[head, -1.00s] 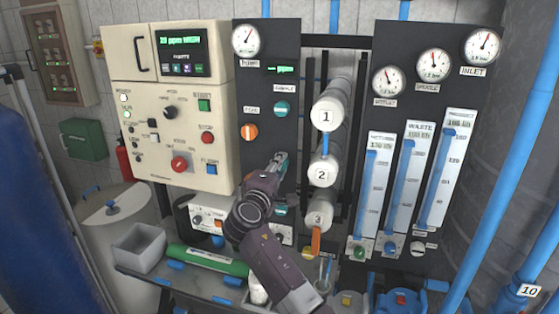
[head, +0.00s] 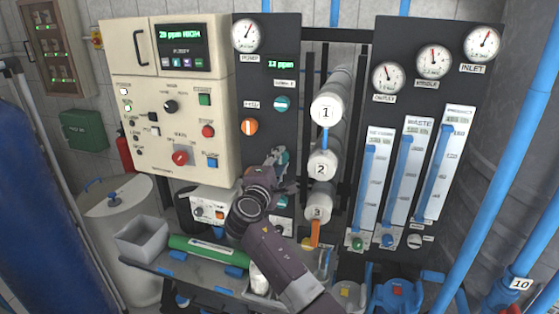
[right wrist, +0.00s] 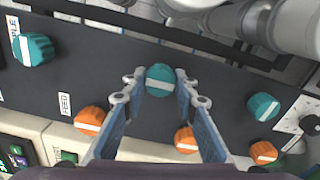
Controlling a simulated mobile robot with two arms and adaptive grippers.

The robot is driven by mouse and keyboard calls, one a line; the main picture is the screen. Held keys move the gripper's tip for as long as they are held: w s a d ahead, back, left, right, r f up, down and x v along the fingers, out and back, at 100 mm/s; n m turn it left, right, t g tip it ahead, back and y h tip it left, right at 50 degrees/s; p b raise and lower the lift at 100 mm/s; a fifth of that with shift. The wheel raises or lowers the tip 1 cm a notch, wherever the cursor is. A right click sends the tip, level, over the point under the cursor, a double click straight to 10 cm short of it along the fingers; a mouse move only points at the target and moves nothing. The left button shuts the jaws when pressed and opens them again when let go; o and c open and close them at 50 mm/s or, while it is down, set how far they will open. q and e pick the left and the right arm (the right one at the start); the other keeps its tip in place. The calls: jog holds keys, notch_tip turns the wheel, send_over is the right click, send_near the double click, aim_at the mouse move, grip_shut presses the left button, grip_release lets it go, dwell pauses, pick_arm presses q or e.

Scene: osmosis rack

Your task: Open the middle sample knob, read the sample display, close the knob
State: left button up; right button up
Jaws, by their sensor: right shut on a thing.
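The middle sample knob is teal with a white stripe. In the right wrist view this knob (right wrist: 160,80) sits between the fingertips of my right gripper (right wrist: 160,85), which is shut on it. The stripe lies nearly crosswise in that view, unlike the upper teal knob's. In the head view the right gripper (head: 276,160) covers most of the knob on the black panel. The sample display (head: 281,64), above the knobs, shows a green reading that looks like 13 ppm. The upper teal knob (head: 282,103) is clear of the gripper. My left gripper is out of view.
An orange feed knob (head: 249,127) is on the same panel. In the right wrist view, another orange knob (right wrist: 186,138) is close beside my right finger. White numbered cylinders (head: 323,165) stand just right of the gripper. A grey bin (head: 141,241) sits at the lower left.

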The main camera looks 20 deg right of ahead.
jog(key=o, duration=0.8)
jog(key=shift+d+r, duration=0.15)
jog(key=shift+r, duration=0.1)
jog(key=o, duration=0.3)
jog(key=shift+w+d+f, duration=0.1)
jog(key=shift+d+f, duration=0.05)
jog(key=shift+f, duration=0.05)
jog(key=shift+o, duration=0.2)
jog(key=shift+s+a, duration=0.25)
jog(key=shift+a, duration=0.1)
jog(key=v, duration=1.1)
jog(key=shift+s, duration=0.15)
jog(key=shift+f, duration=0.1)
